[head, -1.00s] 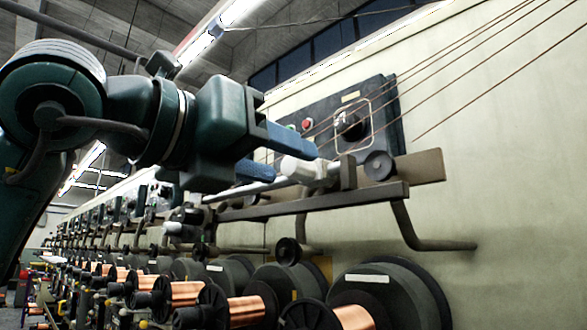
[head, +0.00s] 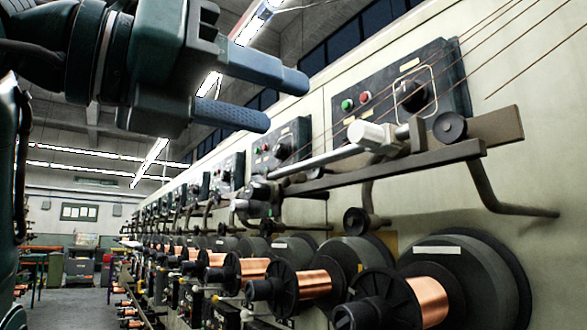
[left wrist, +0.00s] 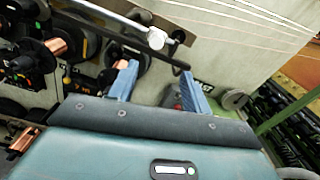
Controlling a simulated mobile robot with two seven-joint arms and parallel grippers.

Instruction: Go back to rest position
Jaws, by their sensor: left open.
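My left gripper (head: 270,100) is at the upper left of the head view, on an arm coming in from the left. Its two blue fingers are apart with nothing between them. It is in the air, up and to the left of the white cylinder (head: 370,135) on the machine's bar, and apart from it. In the left wrist view the same blue fingers (left wrist: 160,88) show open and empty, with the bar and white cylinder (left wrist: 157,38) beyond them. My right gripper is not in view.
A long pale machine wall (head: 345,98) runs along the right, with control panels (head: 410,90) and a projecting bar (head: 400,163). Below it stand several copper wire spools (head: 315,284). Thin wires cross the upper right. Open aisle floor (head: 80,305) lies at the lower left.

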